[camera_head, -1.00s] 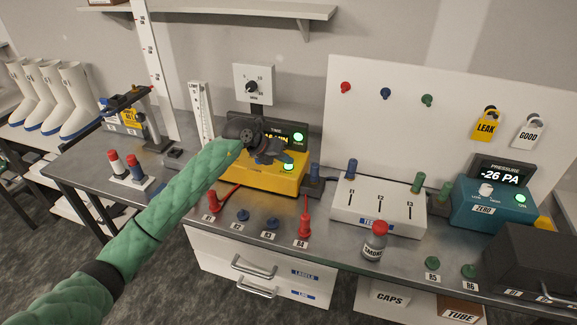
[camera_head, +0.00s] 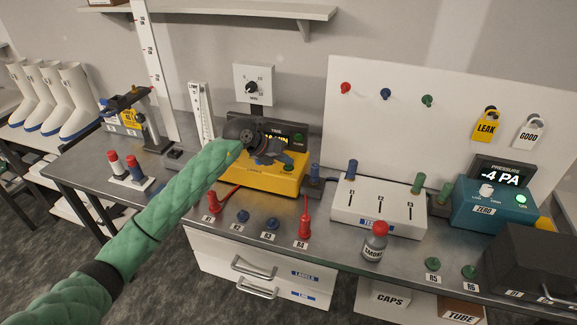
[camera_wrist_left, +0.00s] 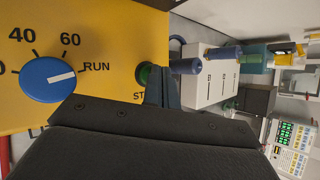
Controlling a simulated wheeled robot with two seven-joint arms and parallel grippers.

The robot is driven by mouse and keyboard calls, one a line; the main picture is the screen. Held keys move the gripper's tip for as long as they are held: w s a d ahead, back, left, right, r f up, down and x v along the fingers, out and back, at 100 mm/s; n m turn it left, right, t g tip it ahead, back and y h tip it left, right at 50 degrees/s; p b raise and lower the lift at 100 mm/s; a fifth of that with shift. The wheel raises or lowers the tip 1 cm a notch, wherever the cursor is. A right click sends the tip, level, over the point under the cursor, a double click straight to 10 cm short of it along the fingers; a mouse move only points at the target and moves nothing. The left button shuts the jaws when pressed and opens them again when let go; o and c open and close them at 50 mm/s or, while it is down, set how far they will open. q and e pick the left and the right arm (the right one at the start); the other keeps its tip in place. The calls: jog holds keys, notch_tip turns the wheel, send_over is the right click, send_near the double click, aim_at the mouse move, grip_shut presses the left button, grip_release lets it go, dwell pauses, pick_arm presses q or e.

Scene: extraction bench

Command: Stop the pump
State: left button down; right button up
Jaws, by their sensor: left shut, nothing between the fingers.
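The yellow pump unit (camera_head: 262,184) stands on the bench behind my left gripper (camera_head: 286,160). The gripper is shut and empty, its tips at the unit's front by a green button (camera_head: 288,168). In the left wrist view, the shut fingers (camera_wrist_left: 160,84) are right at the green button (camera_wrist_left: 145,74), beside a label starting "ST", the rest hidden; whether they touch cannot be told. A blue knob (camera_wrist_left: 55,80) there has its white mark toward RUN. The unit's green lamps are dark. Its dark display (camera_head: 278,133) is partly covered by my wrist. My right gripper is not in view.
A teal pressure box (camera_head: 480,213) reads -4 PA, its green lamp lit. A white box (camera_head: 372,222) with blue and green posts stands between. Red and blue fittings (camera_head: 304,225) stand along the front edge, with a smoke bottle (camera_head: 375,243) to the right.

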aim_at(285, 167)
pick_arm(q)
jog(key=shift+r, duration=0.55)
jog(key=shift+r+p, duration=0.8)
jog(key=shift+r, duration=1.75)
